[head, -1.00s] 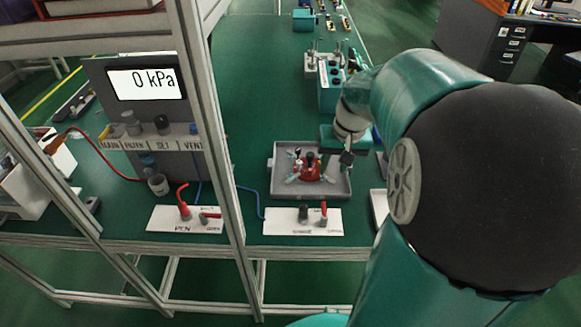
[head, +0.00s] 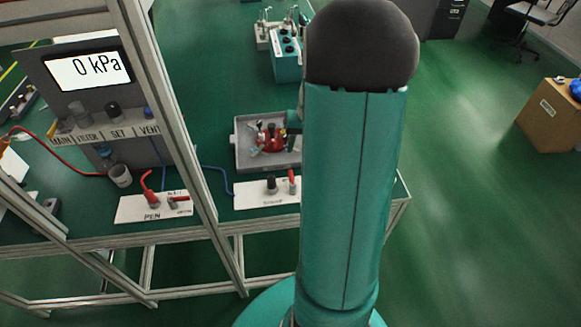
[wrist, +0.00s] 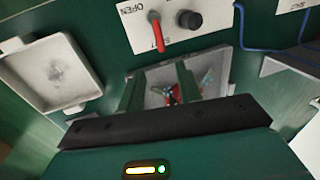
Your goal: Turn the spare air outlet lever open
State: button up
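A white plate (head: 252,198) at the bench's front edge carries a red lever (head: 291,181) and a dark knob (head: 271,184); its small label is too blurred to read in the head view. In the wrist view the same kind of plate (wrist: 215,35) shows the red lever (wrist: 157,34) pointing down the picture, with the dark knob (wrist: 188,20) right of it and OPEN printed left of it. My gripper (wrist: 160,82) is open, its two green fingers apart, nothing held, below the lever in the picture and not touching it.
A grey tray (head: 239,160) with a red fixture (head: 270,139) lies behind the plate and shows beyond my fingers. Left is another plate marked PEN (head: 125,212) with red handles. A panel reads 0 kPa (head: 90,70). A frame post (head: 170,110) stands between.

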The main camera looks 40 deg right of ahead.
aim_at(291, 171)
jog(key=f, duration=0.3)
jog(key=a+f, duration=0.1)
jog(key=f, duration=0.2)
jog(key=w+f, duration=0.1)
jog(key=f, duration=0.3)
jog(key=shift+w+a, duration=0.1)
jog(key=shift+a, duration=0.3)
jog(key=shift+c, duration=0.4)
jog(key=shift+r, duration=0.1)
grip_shut()
